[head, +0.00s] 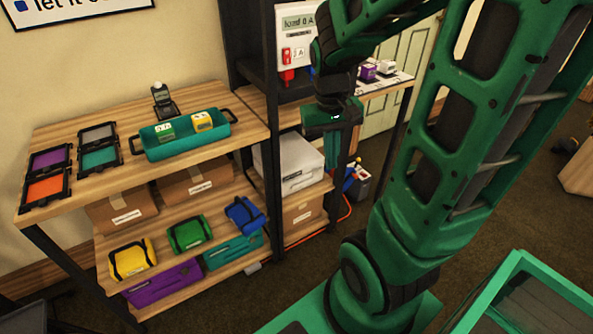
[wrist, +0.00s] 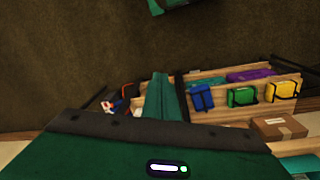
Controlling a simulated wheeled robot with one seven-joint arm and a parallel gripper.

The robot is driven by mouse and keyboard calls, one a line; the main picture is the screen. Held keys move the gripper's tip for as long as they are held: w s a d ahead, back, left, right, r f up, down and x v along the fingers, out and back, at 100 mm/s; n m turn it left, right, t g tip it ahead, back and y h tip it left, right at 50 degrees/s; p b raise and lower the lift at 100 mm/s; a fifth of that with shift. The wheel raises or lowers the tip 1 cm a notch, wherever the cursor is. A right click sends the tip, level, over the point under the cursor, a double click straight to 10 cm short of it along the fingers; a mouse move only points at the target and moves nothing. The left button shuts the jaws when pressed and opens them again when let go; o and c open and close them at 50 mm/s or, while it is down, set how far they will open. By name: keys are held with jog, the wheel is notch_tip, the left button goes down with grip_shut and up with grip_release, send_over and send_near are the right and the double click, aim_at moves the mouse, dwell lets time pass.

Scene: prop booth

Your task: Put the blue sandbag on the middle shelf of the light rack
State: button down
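The blue sandbag (head: 245,215) lies at the right end of the rack's shelf below the top, beside a green sandbag (head: 187,232) and a yellow sandbag (head: 132,259). The blue sandbag also shows in the wrist view (wrist: 202,97), beyond my gripper. My gripper (head: 343,165) points down, to the right of the wooden rack (head: 75,160) and well apart from the sandbag. In the wrist view only one green finger shape (wrist: 160,98) shows; its opening is not clear. I see nothing held. Which rack is the light rack is not marked.
The rack's top holds a teal tray (head: 188,142) and coloured panels (head: 48,177). A grey box (head: 293,165) stands on the neighbouring rack. A green-framed case (head: 525,285) is at lower right.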

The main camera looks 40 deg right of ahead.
jog(key=s+a+r+m+y, duration=0.1)
jog(key=s+r, duration=0.3)
jog(key=s, duration=0.7)
jog(key=shift+s+a, duration=0.2)
jog(key=shift+a, duration=0.3)
